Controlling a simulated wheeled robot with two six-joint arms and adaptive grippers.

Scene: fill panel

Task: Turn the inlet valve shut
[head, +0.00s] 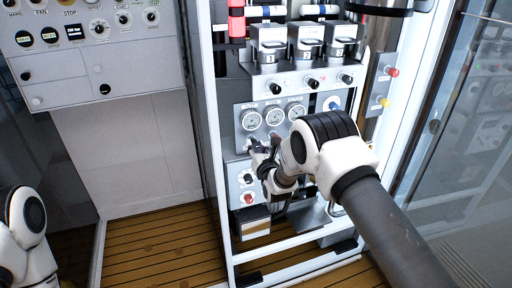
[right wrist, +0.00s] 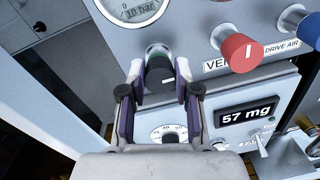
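My right gripper (right wrist: 160,77) has one finger on each side of this knob, with the fingers apart and slight gaps showing; contact cannot be told for sure. In the head view, my right gripper (head: 256,152) is at the panel below the left gauge, and it hides the knob. My left gripper is out of the picture.
A red knob (right wrist: 237,52) and a blue knob (right wrist: 291,19) labelled DRIVE AIR sit to the right of the gripper. A dial (right wrist: 170,134) and a "57 mg" display (right wrist: 248,112) are below. White frame posts (head: 207,120) flank the panel.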

